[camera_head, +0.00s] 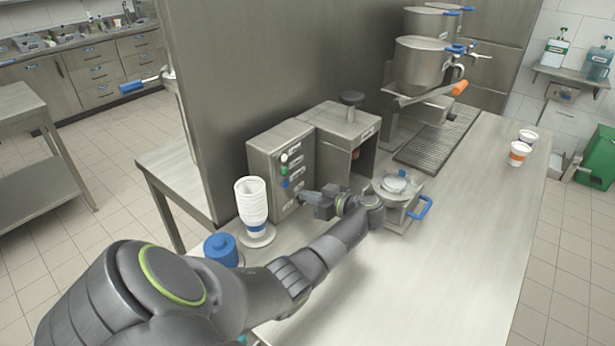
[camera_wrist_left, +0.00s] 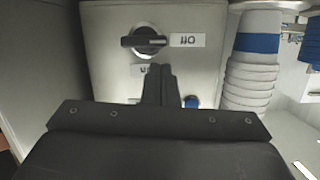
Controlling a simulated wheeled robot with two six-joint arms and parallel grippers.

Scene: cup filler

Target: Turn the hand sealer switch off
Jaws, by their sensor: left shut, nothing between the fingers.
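The sealer's metal control box (camera_head: 280,165) stands on the counter, its button panel facing my left arm. In the left wrist view the black rotary switch (camera_wrist_left: 145,40) shows large on the panel, its bar lying level and in line with the "Off" label (camera_wrist_left: 187,40), which appears upside down. A second label (camera_wrist_left: 144,69) is partly hidden by the fingers. My left gripper (camera_wrist_left: 160,72) is shut and empty, its tips just below the switch in that picture, with a visible gap. In the head view the left gripper (camera_head: 304,196) is at the panel's lower part. My right gripper is out of view.
A round sealing fixture with a blue handle (camera_head: 420,208) is right of my wrist. The counter's right side is mostly clear.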

